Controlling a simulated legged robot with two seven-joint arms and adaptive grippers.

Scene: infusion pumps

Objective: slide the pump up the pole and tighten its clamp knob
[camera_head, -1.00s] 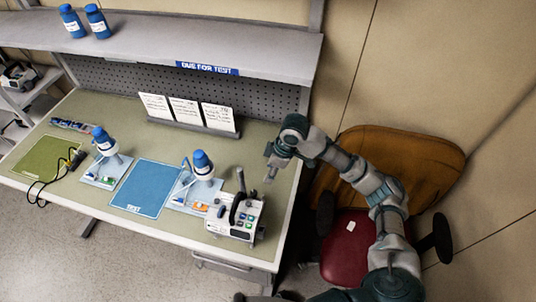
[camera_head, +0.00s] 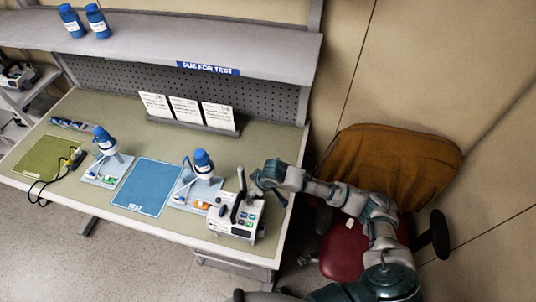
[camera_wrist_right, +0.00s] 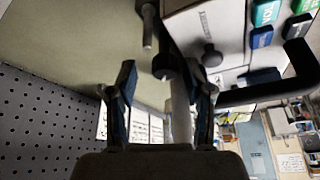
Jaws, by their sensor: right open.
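The pump (camera_head: 232,222) is a white box with coloured buttons and a dark handle at the right front of the bench. A dark upright post (camera_head: 241,180) stands at its back edge. My right gripper (camera_head: 256,184) is just behind and right of the pump. In the right wrist view the gripper (camera_wrist_right: 163,72) is open, its two fingers apart. A pale rod with a dark end (camera_wrist_right: 180,105) shows between the fingers; I cannot tell whether they touch it. The pump (camera_wrist_right: 225,28) lies beyond, with a small dark knob (camera_wrist_right: 211,55) on its side. My left gripper is not in view.
A card rack (camera_head: 192,127) stands behind. A red chair (camera_head: 345,250) is right of the bench.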

